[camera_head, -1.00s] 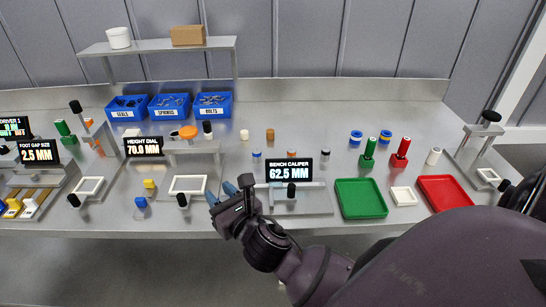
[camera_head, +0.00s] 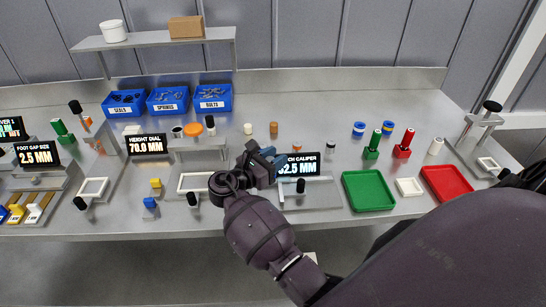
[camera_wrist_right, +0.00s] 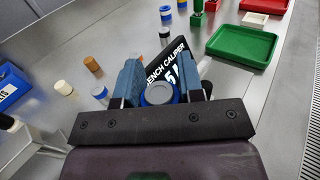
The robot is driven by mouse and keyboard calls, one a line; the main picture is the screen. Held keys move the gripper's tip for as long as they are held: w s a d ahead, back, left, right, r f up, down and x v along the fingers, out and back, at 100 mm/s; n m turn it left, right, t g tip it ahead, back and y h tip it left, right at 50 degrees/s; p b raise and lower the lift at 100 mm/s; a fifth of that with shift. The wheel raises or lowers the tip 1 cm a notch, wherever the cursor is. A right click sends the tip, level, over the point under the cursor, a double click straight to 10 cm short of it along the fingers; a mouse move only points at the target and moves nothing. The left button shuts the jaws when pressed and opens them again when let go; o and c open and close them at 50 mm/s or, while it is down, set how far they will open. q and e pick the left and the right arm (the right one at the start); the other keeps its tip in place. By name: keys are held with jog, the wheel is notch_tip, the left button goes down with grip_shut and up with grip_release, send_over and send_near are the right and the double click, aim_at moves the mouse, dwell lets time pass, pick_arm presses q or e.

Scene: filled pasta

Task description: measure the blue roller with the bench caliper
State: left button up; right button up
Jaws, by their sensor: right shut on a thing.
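My right gripper (camera_head: 265,152) is above the bench, just behind and left of the bench caliper's display. In the right wrist view its two blue fingers (camera_wrist_right: 158,90) are shut on the blue roller (camera_wrist_right: 158,94), a short round piece with a grey end face. In the head view the gripper hides this roller. The bench caliper (camera_head: 318,192) is a grey metal plate with a black-topped knob (camera_head: 300,187) at the front. Its black display (camera_head: 308,166), partly covered by the gripper, reads 62.5 MM. My left gripper is not in view.
A green tray (camera_head: 368,208) and a red tray (camera_head: 468,196) lie to the right. Small rollers (camera_head: 297,147) stand behind the caliper, with a white one (camera_head: 248,129) and an orange one (camera_head: 273,128). The height dial (camera_head: 147,145) is left. Blue bins (camera_head: 212,105) stand at the back.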

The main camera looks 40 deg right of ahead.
jog(key=shift+s+a+r+m+g, duration=0.1)
jog(key=shift+s+a+m+g, duration=0.2)
jog(key=shift+g, duration=0.25)
jog(key=shift+s+a+r+m+g, duration=0.1)
jog(key=shift+a+m+g, duration=0.05)
jog(key=shift+m+g, duration=0.35)
jog(key=shift+s+a+f+g, duration=0.1)
jog(key=shift+g, duration=0.25)
notch_tip(320, 180, down, 2)
jog(key=shift+f+b, duration=0.1)
jog(key=shift+b, duration=0.95)
notch_tip(320, 180, down, 3)
jog(key=b, duration=0.3)
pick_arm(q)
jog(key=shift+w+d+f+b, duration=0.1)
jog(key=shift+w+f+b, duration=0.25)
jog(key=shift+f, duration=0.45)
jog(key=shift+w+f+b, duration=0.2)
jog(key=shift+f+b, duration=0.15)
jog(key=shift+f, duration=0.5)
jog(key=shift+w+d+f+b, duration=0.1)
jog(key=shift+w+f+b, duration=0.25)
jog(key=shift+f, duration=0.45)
pick_arm(e)
jog(key=shift+f, duration=0.7)
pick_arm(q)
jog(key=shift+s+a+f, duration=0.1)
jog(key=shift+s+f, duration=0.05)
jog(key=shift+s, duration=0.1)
